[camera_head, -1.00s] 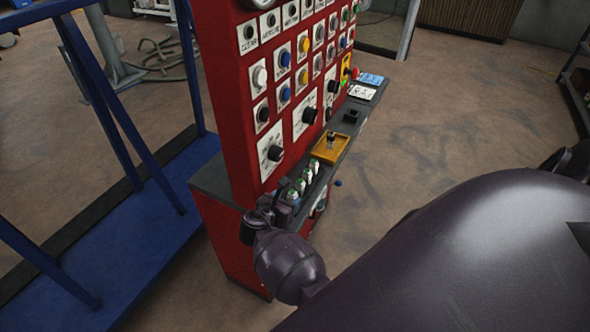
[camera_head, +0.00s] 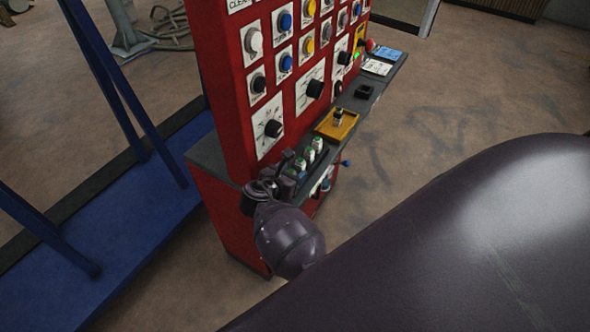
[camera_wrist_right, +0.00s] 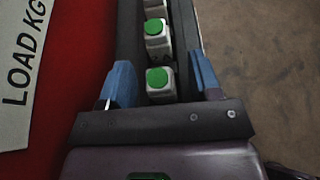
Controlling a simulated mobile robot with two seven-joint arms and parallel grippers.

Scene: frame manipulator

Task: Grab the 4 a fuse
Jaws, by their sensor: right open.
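Several white fuses with green tops stand in a row on the dark ledge of the red panel. The nearest fuse (camera_wrist_right: 160,83) shows in the right wrist view, with a second fuse (camera_wrist_right: 157,36) beyond it. In the head view, fuses (camera_head: 317,143) also stand just past the gripper. No rating can be read, so I cannot tell which is the 4 A one. My right gripper (camera_wrist_right: 161,74) is open, its blue fingers on either side of the nearest fuse, with gaps visible. In the head view, the right gripper (camera_head: 287,176) is over the ledge's near end. My left gripper is out of view.
The red panel (camera_head: 233,120) with knobs and buttons rises close to the left of the gripper. A yellow tray (camera_head: 327,126) holding a small dark part lies farther along the ledge. A blue-handled lever (camera_head: 346,163) sticks out at the ledge's front. Open floor lies right.

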